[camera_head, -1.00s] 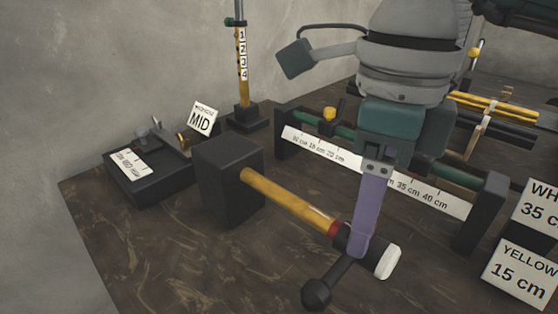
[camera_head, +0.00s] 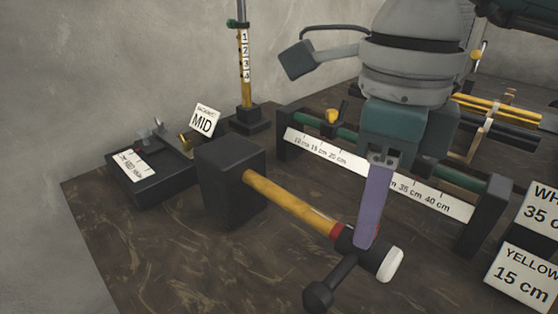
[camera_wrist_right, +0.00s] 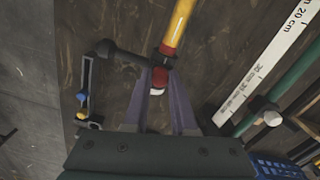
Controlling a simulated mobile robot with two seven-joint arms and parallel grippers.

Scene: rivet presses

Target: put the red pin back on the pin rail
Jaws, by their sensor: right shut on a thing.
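My right gripper (camera_head: 372,225) has purple fingers and reaches down to the black hub (camera_head: 359,239) at the end of a yellow rod (camera_head: 290,204). The rod has a red band (camera_head: 336,231) beside the hub and a white cap (camera_head: 390,264) at its end. A black lever with a ball end (camera_head: 318,296) comes off the hub. In the right wrist view the fingers (camera_wrist_right: 160,86) stand on both sides of the hub, and it looks gripped between them. I cannot make out a separate red pin or say which part is the pin rail. My left gripper is out of view.
The rod enters a black block (camera_head: 232,182). A numbered post (camera_head: 244,65), a MID card (camera_head: 203,121) and label blocks (camera_head: 523,278) stand around. The front left table is bare.

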